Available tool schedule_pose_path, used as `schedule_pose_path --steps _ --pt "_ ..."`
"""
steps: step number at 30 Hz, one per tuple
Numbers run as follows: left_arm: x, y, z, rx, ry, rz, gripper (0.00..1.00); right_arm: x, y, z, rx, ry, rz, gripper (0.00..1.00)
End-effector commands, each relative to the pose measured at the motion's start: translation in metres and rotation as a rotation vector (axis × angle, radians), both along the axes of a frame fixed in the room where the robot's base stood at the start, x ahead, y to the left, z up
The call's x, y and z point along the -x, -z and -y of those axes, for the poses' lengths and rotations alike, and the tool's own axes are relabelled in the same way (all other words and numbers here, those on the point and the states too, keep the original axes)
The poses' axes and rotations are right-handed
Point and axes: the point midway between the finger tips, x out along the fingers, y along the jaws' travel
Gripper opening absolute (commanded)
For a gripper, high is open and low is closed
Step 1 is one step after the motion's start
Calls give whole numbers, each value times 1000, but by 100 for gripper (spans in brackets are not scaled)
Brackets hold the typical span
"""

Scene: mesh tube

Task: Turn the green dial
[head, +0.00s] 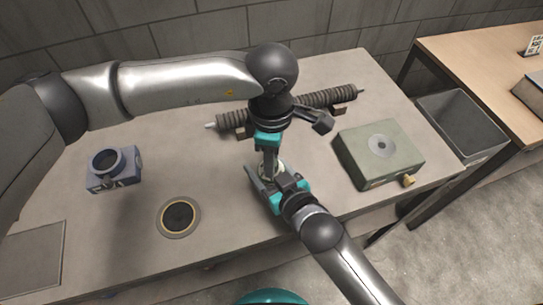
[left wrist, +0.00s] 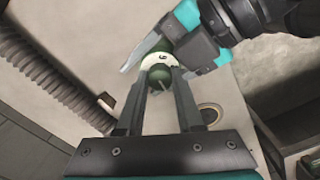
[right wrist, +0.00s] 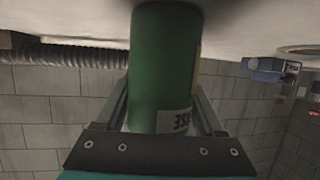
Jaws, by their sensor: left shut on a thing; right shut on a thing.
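The green dial (left wrist: 160,76) sits on a white marked collar (left wrist: 158,60) at the end of a green cylinder (right wrist: 165,65). My left gripper (head: 268,165) comes down from above and is shut on the dial, one finger on each side. My right gripper (head: 266,184) comes in from the front right and is shut around the cylinder's body. It also shows beyond the dial in the left wrist view (left wrist: 155,50). In the head view the grippers mostly hide the dial and cylinder. I cannot tell whether the cylinder touches the table.
A ribbed mesh tube (head: 325,99) lies on a rod behind the grippers. A green-grey box (head: 360,160) is at right, a blue holder (head: 124,181) at left. A dark round pad (head: 180,216) lies at front left. A grey bin (head: 462,125) stands beyond the table's right edge.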

Motion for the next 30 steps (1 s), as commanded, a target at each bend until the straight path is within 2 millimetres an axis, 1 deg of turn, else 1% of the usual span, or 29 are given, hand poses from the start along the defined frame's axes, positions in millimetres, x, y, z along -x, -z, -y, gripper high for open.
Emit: schedule_pose_path --steps 30 --pt "-1 -1 0 2 -964 -2 0 0 1 0 2 0 -2 6"
